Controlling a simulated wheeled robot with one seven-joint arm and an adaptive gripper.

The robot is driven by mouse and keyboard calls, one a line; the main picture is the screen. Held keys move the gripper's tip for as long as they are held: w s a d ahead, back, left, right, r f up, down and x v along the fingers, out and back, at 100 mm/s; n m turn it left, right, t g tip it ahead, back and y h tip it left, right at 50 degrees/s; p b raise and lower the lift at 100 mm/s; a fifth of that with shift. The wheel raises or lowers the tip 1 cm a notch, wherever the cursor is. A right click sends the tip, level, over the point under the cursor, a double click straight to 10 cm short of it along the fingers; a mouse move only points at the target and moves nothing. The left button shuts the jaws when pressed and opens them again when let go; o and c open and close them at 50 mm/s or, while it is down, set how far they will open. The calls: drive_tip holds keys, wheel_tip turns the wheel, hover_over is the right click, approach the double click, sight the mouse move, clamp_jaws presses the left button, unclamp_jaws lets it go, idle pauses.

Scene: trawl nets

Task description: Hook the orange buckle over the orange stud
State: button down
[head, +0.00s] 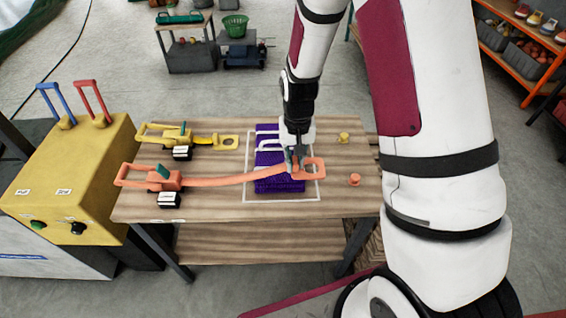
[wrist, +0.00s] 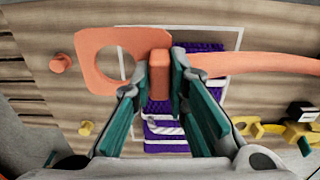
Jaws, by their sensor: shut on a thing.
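The orange buckle (head: 315,168) is a flat plate with a hole, at the end of an orange strap (head: 225,180) that runs left to the orange ratchet (head: 164,178). My gripper (head: 295,166) is shut on the buckle's block-shaped grip, over the purple net bundle (head: 280,186). In the wrist view the buckle (wrist: 96,58) extends left of my gripper (wrist: 159,80), its round hole showing table beneath. The orange stud (head: 354,180) stands on the table to the right of the buckle, apart from it. It also shows in the wrist view (wrist: 62,62), left of the buckle.
A yellow stud (head: 344,137) stands farther back on the table. A yellow ratchet with its strap and buckle (head: 224,142) lies at the back left. A yellow machine with two levers (head: 70,160) stands left of the table. The table (head: 225,215) is bare along its front.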

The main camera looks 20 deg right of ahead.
drive_tip(key=w+d+b, duration=0.1)
drive_tip(key=d+b, duration=0.1)
drive_tip(key=d, duration=1.6)
drive_tip(key=f+b, duration=0.1)
drive_tip(key=f, duration=0.3)
drive_tip(key=f+b, duration=0.2)
drive_tip(key=f, duration=0.2)
drive_tip(key=f+b, duration=0.2)
drive_tip(key=f, duration=0.2)
drive_tip(key=shift+a+f, duration=0.1)
drive_tip(key=shift+a, duration=0.15)
drive_tip(key=shift+f+b, duration=0.55)
drive_tip(key=shift+f, duration=0.5)
drive_tip(key=c, duration=1.5)
unclamp_jaws()
wheel_tip(320, 180, up, 12)
